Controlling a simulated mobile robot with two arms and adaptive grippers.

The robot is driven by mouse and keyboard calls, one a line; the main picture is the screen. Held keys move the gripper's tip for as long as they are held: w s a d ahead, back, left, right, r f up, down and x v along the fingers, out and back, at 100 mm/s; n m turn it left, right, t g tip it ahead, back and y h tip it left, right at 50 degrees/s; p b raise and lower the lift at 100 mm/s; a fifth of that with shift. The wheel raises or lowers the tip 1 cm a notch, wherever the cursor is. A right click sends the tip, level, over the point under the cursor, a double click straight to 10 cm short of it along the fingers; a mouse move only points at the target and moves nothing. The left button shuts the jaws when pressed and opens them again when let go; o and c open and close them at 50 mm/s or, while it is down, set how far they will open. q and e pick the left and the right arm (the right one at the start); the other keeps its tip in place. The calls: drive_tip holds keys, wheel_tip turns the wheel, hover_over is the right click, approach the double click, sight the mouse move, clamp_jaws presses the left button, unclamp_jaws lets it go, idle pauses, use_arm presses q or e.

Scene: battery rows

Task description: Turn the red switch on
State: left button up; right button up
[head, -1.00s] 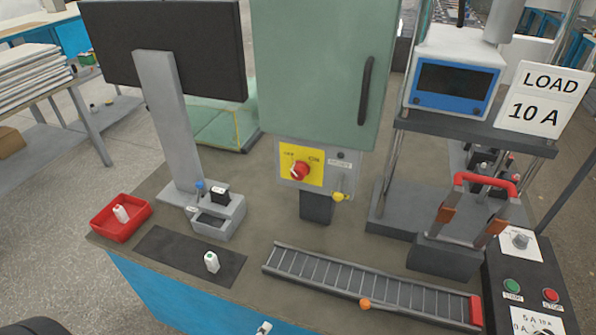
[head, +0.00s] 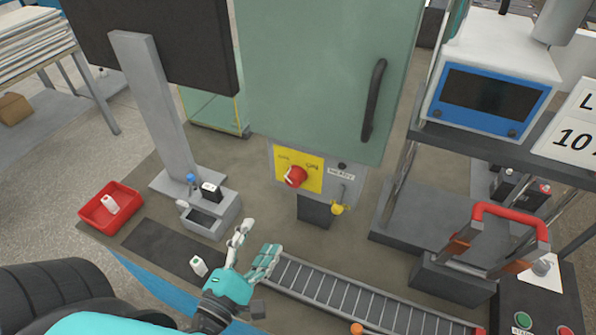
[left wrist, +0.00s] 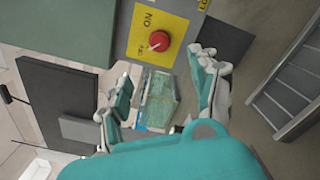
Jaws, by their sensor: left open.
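The red switch (head: 296,176) is a round red knob on a yellow plate (head: 284,162), on the grey panel below the green cabinet. In the left wrist view the red switch (left wrist: 159,41) shows on the yellow plate, beyond the fingers. Its pale mark points toward the OFF side in the head view. My left gripper (head: 254,243) is open and empty, over the table in front of the panel, below the switch and to its left. In the left wrist view my left gripper (left wrist: 160,92) has its fingers spread wide, apart from the switch. My right gripper is not in view.
The green cabinet (head: 310,75) with a dark handle stands above the switch. A yellow padlock-like part (head: 339,207) hangs right of it. A roller track (head: 345,296), a red tray (head: 110,208) and a small white battery (head: 198,266) are on the table.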

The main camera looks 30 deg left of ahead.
sight(292, 183)
use_arm(q)
drive_tip(key=w+p, duration=0.1)
drive_tip(key=w, duration=0.4)
drive_tip(key=w+p, duration=0.2)
drive_tip(key=w, duration=0.3)
drive_tip(key=w+a+p, duration=0.1)
drive_tip(key=w+p, duration=0.1)
drive_tip(key=w, duration=0.3)
drive_tip(key=shift+w+r, duration=0.1)
drive_tip(key=shift+w, duration=0.05)
drive_tip(key=shift+w+p, duration=0.3)
drive_tip(key=shift+w, duration=0.15)
drive_tip(key=c, duration=1.2)
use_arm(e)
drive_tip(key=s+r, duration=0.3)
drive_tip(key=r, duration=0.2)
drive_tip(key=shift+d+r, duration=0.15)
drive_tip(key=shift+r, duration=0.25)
